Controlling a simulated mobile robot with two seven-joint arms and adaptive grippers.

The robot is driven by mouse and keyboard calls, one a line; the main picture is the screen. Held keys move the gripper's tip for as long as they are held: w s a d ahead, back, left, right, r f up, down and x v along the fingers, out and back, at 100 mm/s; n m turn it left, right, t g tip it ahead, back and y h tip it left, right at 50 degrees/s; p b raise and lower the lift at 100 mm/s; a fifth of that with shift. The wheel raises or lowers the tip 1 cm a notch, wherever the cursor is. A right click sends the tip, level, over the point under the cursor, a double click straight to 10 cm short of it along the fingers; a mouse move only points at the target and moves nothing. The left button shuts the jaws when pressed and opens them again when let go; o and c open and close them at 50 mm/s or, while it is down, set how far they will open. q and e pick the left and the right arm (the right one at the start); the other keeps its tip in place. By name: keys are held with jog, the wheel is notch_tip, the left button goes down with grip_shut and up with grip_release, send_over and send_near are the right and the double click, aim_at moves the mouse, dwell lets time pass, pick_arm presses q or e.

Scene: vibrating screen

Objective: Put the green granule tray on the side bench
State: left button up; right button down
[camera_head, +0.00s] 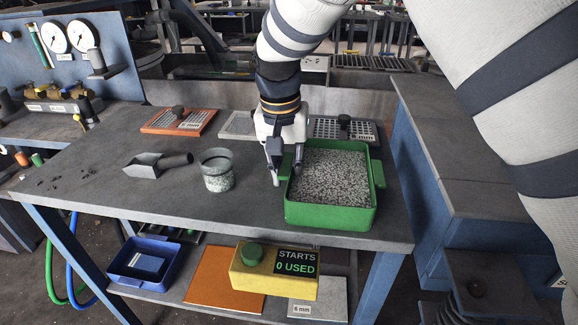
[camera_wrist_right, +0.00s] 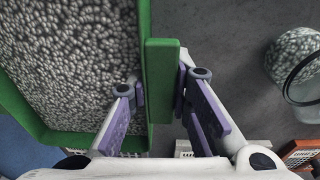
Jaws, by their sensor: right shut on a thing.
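The green granule tray (camera_head: 328,216), full of grey speckled granules, sits on the right end of the grey worktable (camera_head: 130,205). My right gripper (camera_head: 286,174) comes down at the tray's left side. In the right wrist view its fingers (camera_wrist_right: 160,85) are on either side of the tray's green handle tab (camera_wrist_right: 160,100), shut on it. The side bench (camera_head: 440,150), with a dark grey top and blue sides, stands right of the worktable. Its visible top is clear, and my arm hides part of it. My left gripper is not in view.
An orange sieve panel (camera_head: 180,121) and grey sieve panels lie behind. A yellow box reading "STARTS 0 USED" (camera_head: 262,283) is at the front edge. A gap separates worktable and bench.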

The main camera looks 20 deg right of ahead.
jog(key=shift+w+a+r, duration=0.1)
jog(key=shift+w+a, duration=0.05)
jog(key=shift+w, duration=0.1)
jog(key=c, duration=1.8)
grip_release()
jog(key=shift+w+a, duration=0.1)
jog(key=o, duration=0.3)
jog(key=shift+o, duration=0.2)
notch_tip(320, 180, up, 12)
jog(key=s+a, duration=0.1)
